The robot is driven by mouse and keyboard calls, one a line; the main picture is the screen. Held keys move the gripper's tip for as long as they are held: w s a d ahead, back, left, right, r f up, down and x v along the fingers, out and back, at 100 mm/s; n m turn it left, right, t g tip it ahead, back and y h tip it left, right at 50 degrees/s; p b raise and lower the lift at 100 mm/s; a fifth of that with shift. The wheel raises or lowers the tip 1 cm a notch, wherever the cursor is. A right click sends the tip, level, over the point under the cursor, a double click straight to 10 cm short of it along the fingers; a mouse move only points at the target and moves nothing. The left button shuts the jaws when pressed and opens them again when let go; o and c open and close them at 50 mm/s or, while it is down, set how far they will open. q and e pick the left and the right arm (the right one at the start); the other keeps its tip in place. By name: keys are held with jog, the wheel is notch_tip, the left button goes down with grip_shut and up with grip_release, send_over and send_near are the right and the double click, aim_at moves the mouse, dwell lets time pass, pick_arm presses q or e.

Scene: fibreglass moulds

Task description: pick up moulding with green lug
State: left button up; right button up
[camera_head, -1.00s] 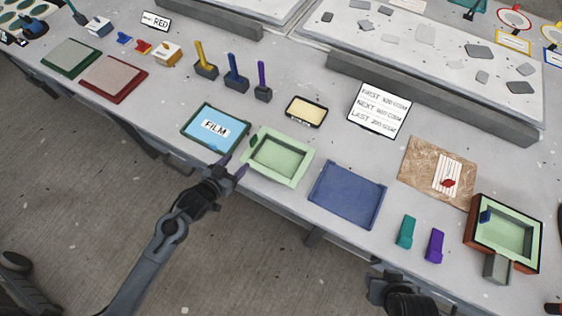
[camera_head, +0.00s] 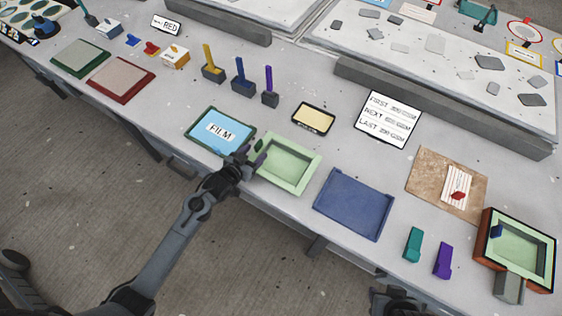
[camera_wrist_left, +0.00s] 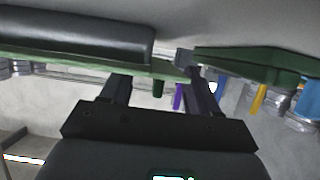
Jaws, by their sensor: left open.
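The light green moulding (camera_head: 288,165), a shallow rimmed tray, lies near the table's front edge in the head view. A dark green lug (camera_head: 259,144) shows at its left end. My left gripper (camera_head: 252,157) is open at the moulding's left edge, with its fingertips close to the rim. In the left wrist view, a green edge (camera_wrist_left: 60,60) runs toward the space between the open fingers; I cannot tell whether they touch it. A dim part of my right gripper (camera_head: 395,300) shows at the bottom of the head view; its jaws are not clear.
The blue FILM tray (camera_head: 219,131) lies close to the left of the moulding. A blue tray (camera_head: 352,204) lies to its right, and a yellow pad (camera_head: 313,119) lies behind. A second green moulding in a red-brown frame (camera_head: 520,250) stands at the far right.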

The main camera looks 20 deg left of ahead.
pick_arm(q)
jog(key=shift+x, duration=0.85)
jog(key=shift+s, duration=0.1)
grip_shut()
jog(key=shift+r, duration=0.1)
